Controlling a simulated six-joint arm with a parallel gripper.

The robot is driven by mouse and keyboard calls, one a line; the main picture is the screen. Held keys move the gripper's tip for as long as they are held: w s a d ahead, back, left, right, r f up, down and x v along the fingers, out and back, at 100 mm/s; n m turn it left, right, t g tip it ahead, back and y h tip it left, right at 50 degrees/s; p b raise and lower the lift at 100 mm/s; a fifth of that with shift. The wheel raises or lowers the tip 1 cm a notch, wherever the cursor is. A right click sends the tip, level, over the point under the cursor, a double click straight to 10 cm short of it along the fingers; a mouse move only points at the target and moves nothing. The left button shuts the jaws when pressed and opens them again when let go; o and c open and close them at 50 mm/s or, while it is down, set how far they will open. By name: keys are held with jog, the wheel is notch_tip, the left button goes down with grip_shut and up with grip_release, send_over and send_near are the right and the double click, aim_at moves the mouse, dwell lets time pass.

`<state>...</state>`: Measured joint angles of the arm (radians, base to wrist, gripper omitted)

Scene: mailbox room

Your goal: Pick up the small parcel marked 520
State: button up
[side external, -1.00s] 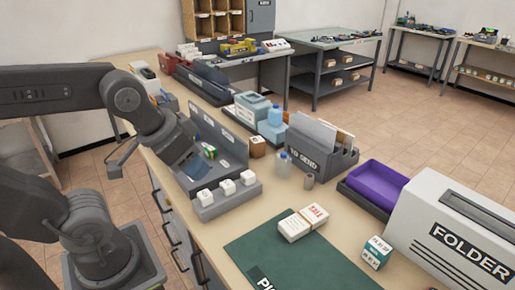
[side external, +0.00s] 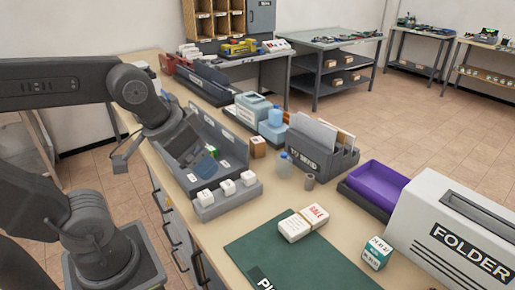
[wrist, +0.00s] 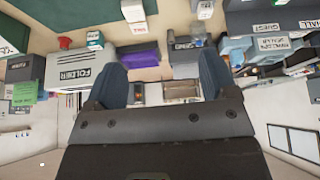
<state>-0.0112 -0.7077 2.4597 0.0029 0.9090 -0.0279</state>
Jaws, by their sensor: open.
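No marking 520 is legible in either view, so I cannot tell which parcel carries it. Small box-like candidates are a white box with red print (side external: 303,222) at the green mat's far edge, a teal-and-white box (side external: 377,253) beside the FOLDER machine, and a small brown box (side external: 258,147) by the grey rack. Several small white boxes (side external: 227,187) sit in a row on a grey holder. My gripper (side external: 204,166) hangs over the grey labelled rack, apart from these boxes. In the wrist view my gripper (wrist: 163,72) is open, with nothing between its dark blue fingers.
The FOLDER machine (side external: 462,232) and purple tray (side external: 384,184) stand at the right. The green mat (side external: 285,262) has clear room.

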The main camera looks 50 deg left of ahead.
jog(key=w+a+r+n+g, duration=0.1)
jog(key=w+a+r+n, duration=0.1)
jog(key=w, duration=0.4)
jog(key=w+a+r+n+g, duration=0.1)
jog(key=w+a+n, duration=0.2)
jog(key=w, duration=0.3)
jog(key=n+g+y, duration=0.1)
jog(key=n+g, duration=0.2)
jog(key=n, duration=0.7)
send_over(258, 140)
jog(key=d, duration=0.2)
notch_tip(258, 140, down, 14)
jog(key=f, duration=0.2)
jog(key=a+f, duration=0.1)
jog(key=f, duration=0.2)
jog(key=a+f, duration=0.1)
jog(key=f, duration=0.2)
jog(key=shift+f, duration=0.1)
jog(key=shift+a+f, duration=0.15)
jog(key=shift+f, duration=1.3)
jog(key=shift+a+f, duration=0.15)
jog(key=shift+f, duration=1.25)
jog(key=shift+c, duration=0.3)
jog(key=shift+w, duration=0.1)
jog(key=c, duration=1)
